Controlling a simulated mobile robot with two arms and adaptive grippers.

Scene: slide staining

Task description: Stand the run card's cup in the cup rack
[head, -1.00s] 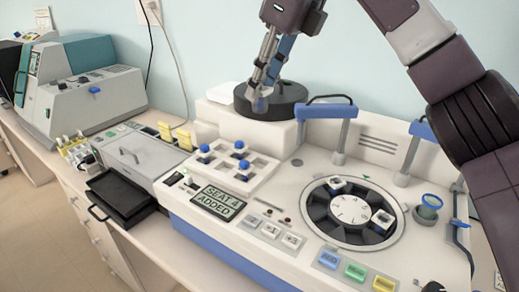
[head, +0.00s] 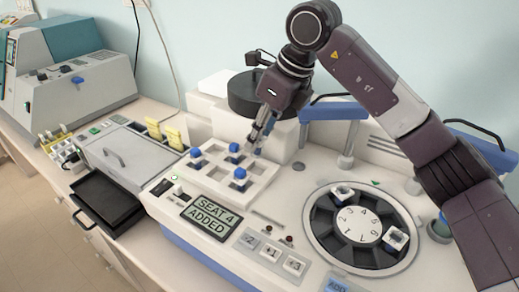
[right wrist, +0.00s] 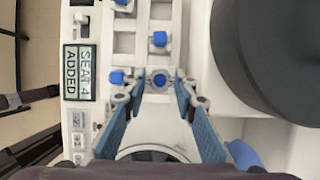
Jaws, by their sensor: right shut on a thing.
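The white cup rack (head: 212,182) has square compartments and stands on the instrument behind the display. Three blue-topped cups stand in it: one at left (head: 195,152), one at the back (head: 234,148) and one at front right (head: 239,173). My right gripper (head: 257,142) is at the rack's back right corner, pointing down. In the right wrist view it is shut on a blue-topped cup (right wrist: 160,80), level with the front right cup (right wrist: 116,77). I cannot tell whether the held cup touches the rack floor. My left gripper is not in view.
A display (head: 209,216) reads "SEAT 4 ADDED". A dark carousel (head: 361,254) at right holds two white-framed pieces. A black round drum (head: 243,95) stands behind the rack. A black tray (head: 105,198) lies at left, and blue-topped posts (head: 347,135) stand at right.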

